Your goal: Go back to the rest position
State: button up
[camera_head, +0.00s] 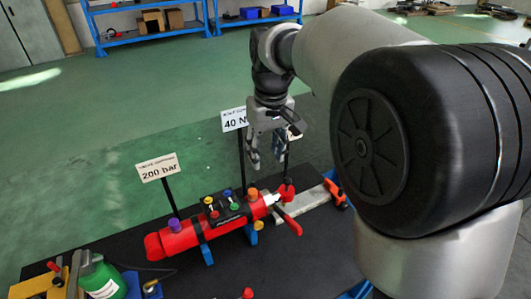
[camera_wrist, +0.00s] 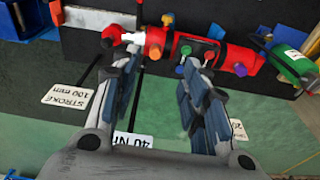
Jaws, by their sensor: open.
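My gripper (camera_head: 266,150) hangs at the end of my arm, above and behind the red cylinder unit in the body camera view. In the wrist view my gripper (camera_wrist: 160,95) has its two fingers well apart, with nothing between the tips. The red cylinder (camera_head: 176,242) lies on blue supports on a dark table, with several coloured knobs on top. It also shows past the fingertips in the wrist view (camera_wrist: 219,53). The gripper is apart from it.
Sign posts reading 200 bar (camera_head: 157,167) and 40 N (camera_head: 234,121) rise behind the cylinder, close to my gripper. Blue shelves (camera_head: 150,30) stand far back. Green floor between is clear.

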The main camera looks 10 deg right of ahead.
jog(key=s+d+r+m+t, duration=0.1)
jog(key=s+d+r, duration=0.1)
jog(key=s, duration=0.5)
jog(key=s+d+r+m+t, duration=0.1)
jog(key=s+d+r, duration=0.1)
jog(key=s, duration=0.5)
jog(key=s+d+f, duration=0.1)
jog(key=s+f, duration=0.2)
jog(key=s, duration=0.3)
jog(key=s+d+f+m+t+b, duration=0.1)
jog(key=s+d+f, duration=0.1)
jog(key=s, duration=0.5)
jog(key=shift+s+f+m, duration=0.2)
jog(key=shift+f+m, duration=0.1)
jog(key=shift+f, duration=0.2)
